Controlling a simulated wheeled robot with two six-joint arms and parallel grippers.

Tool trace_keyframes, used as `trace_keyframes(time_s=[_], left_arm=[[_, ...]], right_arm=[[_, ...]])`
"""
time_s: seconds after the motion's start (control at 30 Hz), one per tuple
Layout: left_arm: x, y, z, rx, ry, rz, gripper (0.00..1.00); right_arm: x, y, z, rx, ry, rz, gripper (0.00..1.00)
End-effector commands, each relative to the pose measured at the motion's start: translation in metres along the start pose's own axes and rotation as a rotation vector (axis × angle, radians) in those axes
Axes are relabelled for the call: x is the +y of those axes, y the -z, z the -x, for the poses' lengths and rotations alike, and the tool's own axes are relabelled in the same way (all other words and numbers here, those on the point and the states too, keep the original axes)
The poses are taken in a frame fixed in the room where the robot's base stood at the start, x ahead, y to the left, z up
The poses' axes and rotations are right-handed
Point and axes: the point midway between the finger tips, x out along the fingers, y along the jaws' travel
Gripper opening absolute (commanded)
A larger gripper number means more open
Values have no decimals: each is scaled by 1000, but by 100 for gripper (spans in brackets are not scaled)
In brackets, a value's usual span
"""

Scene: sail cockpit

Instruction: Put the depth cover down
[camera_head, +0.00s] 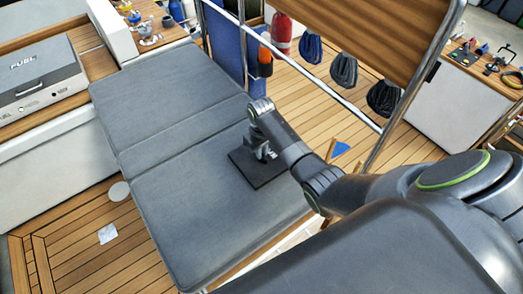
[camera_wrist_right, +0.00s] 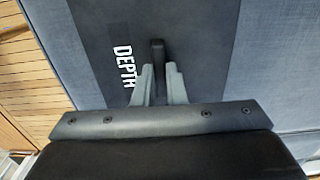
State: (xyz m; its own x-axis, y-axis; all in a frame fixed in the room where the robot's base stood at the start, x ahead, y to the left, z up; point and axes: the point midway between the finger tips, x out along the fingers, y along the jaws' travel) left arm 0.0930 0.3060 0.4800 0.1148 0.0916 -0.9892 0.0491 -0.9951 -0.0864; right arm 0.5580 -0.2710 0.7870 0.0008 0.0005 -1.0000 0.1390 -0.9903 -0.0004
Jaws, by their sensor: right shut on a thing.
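The depth cover (camera_head: 244,171) is a flat dark square plate at the front cushion (camera_head: 190,220) of the grey seat, close to its right edge. In the right wrist view the cover (camera_wrist_right: 205,65) lies flat, with white DEPTH lettering and a small dark upright handle. My right gripper (camera_head: 266,153) is above the cover, and its fingers (camera_wrist_right: 158,80) are shut on that handle. The cover looks to be on or just above the cushion; I cannot tell if it touches. My left gripper is not in view.
A grey case (camera_head: 42,75) stands on the wooden counter at the left. A white disc (camera_head: 119,191) and a pale square (camera_head: 107,234) are on the planked floor. Rope coils (camera_head: 343,70) and a red cylinder (camera_head: 281,33) hang by the rail. The cushions around the cover are clear.

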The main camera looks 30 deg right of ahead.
Motion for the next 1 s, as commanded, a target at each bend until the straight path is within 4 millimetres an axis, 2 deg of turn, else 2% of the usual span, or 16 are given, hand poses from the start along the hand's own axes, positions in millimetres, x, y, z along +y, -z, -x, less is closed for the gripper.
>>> trace_keyframes(time_s=[0.03,0.2,0.57,0.73,1.0], left_arm=[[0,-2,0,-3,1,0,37],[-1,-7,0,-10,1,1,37],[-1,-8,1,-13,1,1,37],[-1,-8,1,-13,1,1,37],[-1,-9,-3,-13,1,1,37]], right_arm=[[0,0,-1,0,0,0,14],[0,0,-1,0,0,0,33],[0,0,5,0,0,0,33],[0,1,28,3,-2,0,33],[1,2,84,5,-2,0,33]])
